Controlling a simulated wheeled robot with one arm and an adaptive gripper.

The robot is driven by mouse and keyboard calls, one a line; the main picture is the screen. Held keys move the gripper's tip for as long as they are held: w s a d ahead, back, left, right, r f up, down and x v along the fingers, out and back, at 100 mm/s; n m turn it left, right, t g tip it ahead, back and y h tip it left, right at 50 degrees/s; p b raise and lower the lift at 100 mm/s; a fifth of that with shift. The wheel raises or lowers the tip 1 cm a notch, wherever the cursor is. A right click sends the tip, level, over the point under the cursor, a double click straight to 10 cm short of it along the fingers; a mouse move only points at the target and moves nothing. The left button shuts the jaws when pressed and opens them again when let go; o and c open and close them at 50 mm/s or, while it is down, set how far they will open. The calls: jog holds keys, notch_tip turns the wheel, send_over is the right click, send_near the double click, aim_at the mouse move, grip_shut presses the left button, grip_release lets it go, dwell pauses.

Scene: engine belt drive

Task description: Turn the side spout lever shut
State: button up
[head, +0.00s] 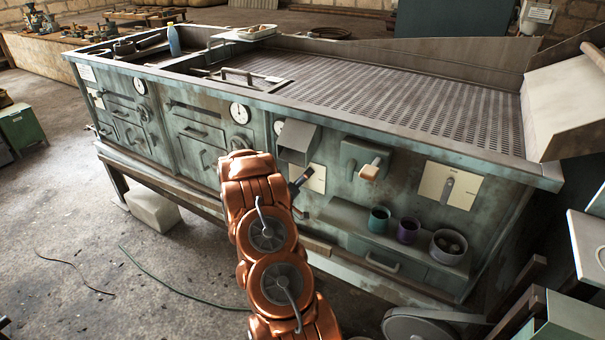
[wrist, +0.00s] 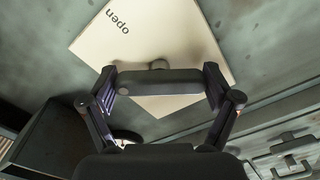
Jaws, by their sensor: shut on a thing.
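In the wrist view, the side spout lever (wrist: 158,83) is a dark bar in front of a pale plate (wrist: 165,35). A small round knob, perhaps its pivot, shows just behind the bar. The plate's word "open" is at its upper left; no other label shows. My gripper (wrist: 161,88) is shut on the lever, with a finger at each end of the bar. In the head view, the plate (head: 316,178) is on the bench front below the box-shaped side spout (head: 298,141). My copper arm reaches up to it and hides part of the area; the lever's turn is hard to judge there.
To the right are a box with a pale-tipped handle (head: 369,172) and another pale plate with a lever (head: 449,187). Below, a shelf holds a green cup (head: 379,219), a purple cup (head: 408,230) and a pot (head: 448,246). Open floor lies at the left.

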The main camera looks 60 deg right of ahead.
jog(key=n+p, duration=0.2)
jog(key=n, duration=0.1)
jog(key=shift+r+n, duration=0.15)
jog(key=shift+n, duration=0.15)
jog(key=shift+n+p, duration=0.95)
jog(key=shift+n, duration=0.55)
jog(key=o, duration=0.9)
jog(key=a, duration=1.2)
jog(key=shift+s, duration=0.3)
